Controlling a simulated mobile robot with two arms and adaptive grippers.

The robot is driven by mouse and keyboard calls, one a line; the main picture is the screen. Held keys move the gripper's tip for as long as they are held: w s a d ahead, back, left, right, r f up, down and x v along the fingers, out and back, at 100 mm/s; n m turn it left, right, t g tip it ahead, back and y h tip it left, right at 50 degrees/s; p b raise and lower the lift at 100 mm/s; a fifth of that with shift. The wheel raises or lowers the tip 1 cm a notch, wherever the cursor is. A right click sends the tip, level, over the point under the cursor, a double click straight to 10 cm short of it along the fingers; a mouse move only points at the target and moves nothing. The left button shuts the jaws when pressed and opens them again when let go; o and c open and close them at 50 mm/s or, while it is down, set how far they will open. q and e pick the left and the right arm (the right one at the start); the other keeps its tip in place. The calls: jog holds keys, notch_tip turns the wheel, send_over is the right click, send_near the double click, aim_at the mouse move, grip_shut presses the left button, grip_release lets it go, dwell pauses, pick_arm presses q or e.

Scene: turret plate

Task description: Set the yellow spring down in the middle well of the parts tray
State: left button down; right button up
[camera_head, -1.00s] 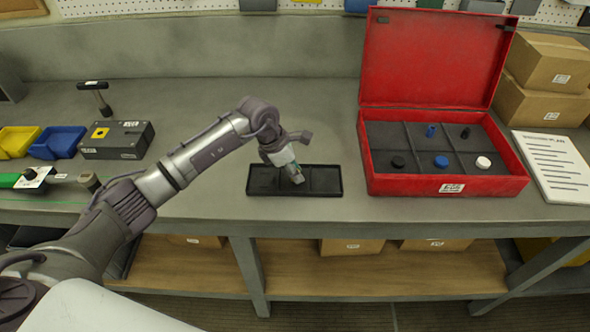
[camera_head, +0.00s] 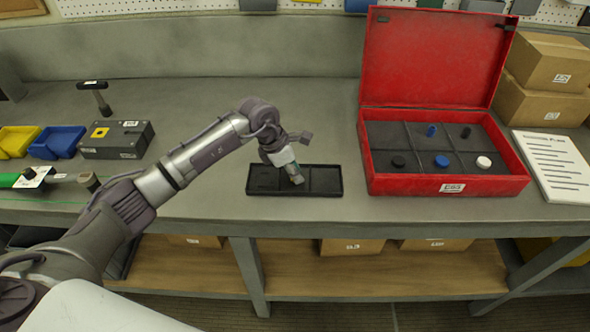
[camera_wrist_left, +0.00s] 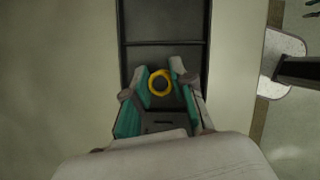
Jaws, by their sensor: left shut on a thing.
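The yellow spring (camera_wrist_left: 161,82) shows as a yellow ring between the fingertips in the left wrist view. My left gripper (camera_wrist_left: 160,88) is shut on it, with teal-padded fingers on both sides. The black parts tray (camera_wrist_left: 165,26) lies beneath; the gripper and spring are over its middle well. In the head view my left gripper (camera_head: 297,178) points down into the middle of the parts tray (camera_head: 325,181), and the spring is hidden there. Whether the spring touches the well floor I cannot tell. My right gripper is not in view.
An open red box (camera_head: 447,187) with several small parts in its compartments stands right of the tray. A grey block (camera_head: 117,140), a hammer (camera_head: 100,97) and blue (camera_head: 57,142) and yellow bins are at the left. The bench around the tray is clear.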

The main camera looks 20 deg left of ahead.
pick_arm(q)
jog(key=shift+f, duration=0.2)
jog(key=c, duration=0.9)
grip_release()
jog(key=v, duration=1.2)
